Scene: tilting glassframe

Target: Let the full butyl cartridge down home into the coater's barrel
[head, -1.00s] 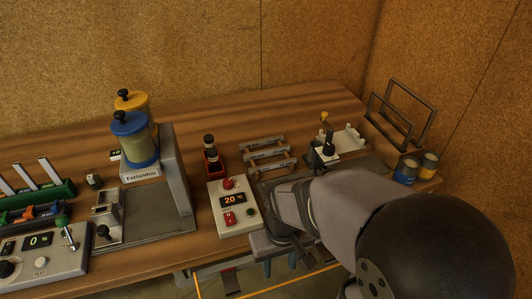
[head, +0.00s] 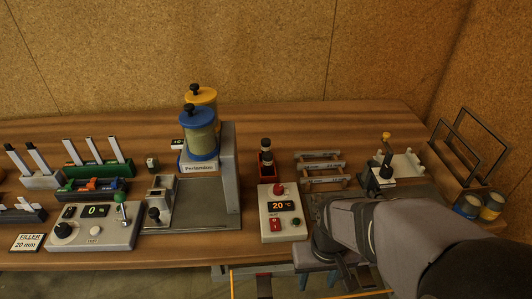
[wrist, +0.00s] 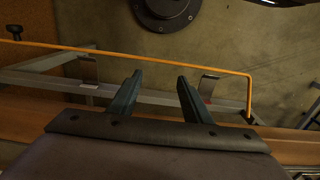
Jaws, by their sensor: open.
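I cannot tell which is full. A small dark device (head: 384,166) with a yellow-topped upright part stands right of the rack; it may be the coater, but its barrel opening cannot be made out. My gripper shows in the wrist view (wrist: 160,80), with two dark teal fingers apart and nothing between them. It hangs over the floor at the table's front edge, away from the cartridges. In the head view my arm hides part of the table front.
A heater box (head: 284,222) reads 20 °C. A grey stand with blue and yellow canisters (head: 201,140) rises left of it. A small rack (head: 320,166) lies behind my arm. Frames (head: 477,140) and cans stand far right. An orange rail (wrist: 140,57) runs below the table edge.

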